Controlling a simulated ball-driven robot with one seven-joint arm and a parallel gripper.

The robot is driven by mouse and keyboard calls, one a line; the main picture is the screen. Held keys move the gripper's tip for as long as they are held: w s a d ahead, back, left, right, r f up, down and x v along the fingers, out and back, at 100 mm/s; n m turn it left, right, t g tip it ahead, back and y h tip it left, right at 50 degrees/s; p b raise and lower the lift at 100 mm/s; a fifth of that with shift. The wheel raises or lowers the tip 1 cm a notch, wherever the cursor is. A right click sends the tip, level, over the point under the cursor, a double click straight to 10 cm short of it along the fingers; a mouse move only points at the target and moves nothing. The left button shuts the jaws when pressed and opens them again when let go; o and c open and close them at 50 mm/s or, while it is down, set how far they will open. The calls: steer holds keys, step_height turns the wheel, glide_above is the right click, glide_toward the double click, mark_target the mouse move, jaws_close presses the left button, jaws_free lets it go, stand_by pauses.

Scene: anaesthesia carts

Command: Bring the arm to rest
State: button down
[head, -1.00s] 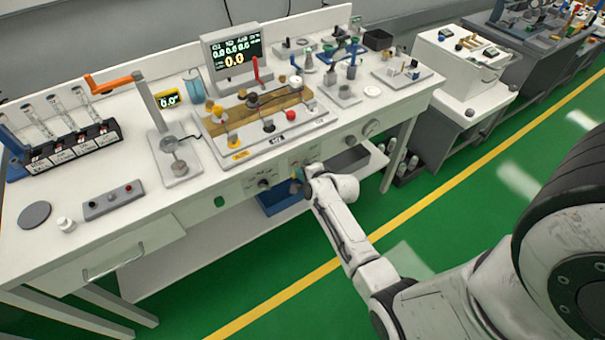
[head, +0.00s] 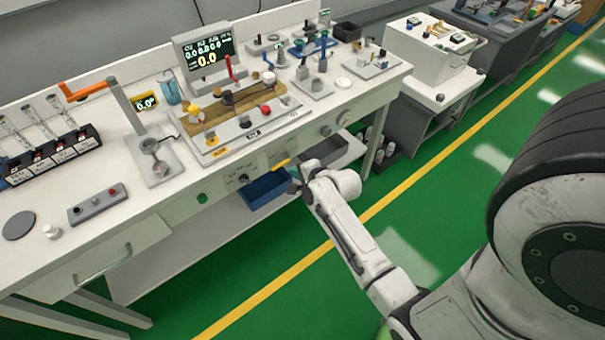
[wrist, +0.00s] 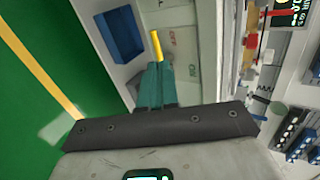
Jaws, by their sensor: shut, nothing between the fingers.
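My arm reaches from the lower right toward the front of the white bench. My gripper (head: 293,187) is at its end, small and partly hidden by the wrist in the head view. In the wrist view my gripper (wrist: 157,69) shows teal fingers shut together with nothing between them. A yellow handle (head: 280,164) on the bench's front panel shows just above my gripper. The yellow handle (wrist: 156,45) appears just beyond the fingertips in the wrist view; I cannot tell whether they touch.
The white bench (head: 140,204) carries a display (head: 207,58) and several instruments. A blue bin (head: 265,189) sits under its front edge, close to my gripper. A white cart (head: 430,50) stands to the right. Green floor with a yellow line lies open in front.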

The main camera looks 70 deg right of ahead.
steer(key=v, duration=0.3)
steer(key=shift+a, duration=0.1)
steer(key=s+a+n+g+y, duration=0.1)
steer(key=a+n+g+y, duration=0.35)
steer(key=a+n, duration=1)
steer(key=s+a+r+n+g+b, duration=0.1)
steer(key=s+a+n+g, duration=0.3)
steer(key=s+a+n, duration=0.5)
steer(key=shift+s+a+r+n+y, duration=0.35)
steer(key=shift+s+a+r, duration=0.35)
steer(key=shift+a, duration=0.1)
steer(key=c, duration=1.8)
jaws_free()
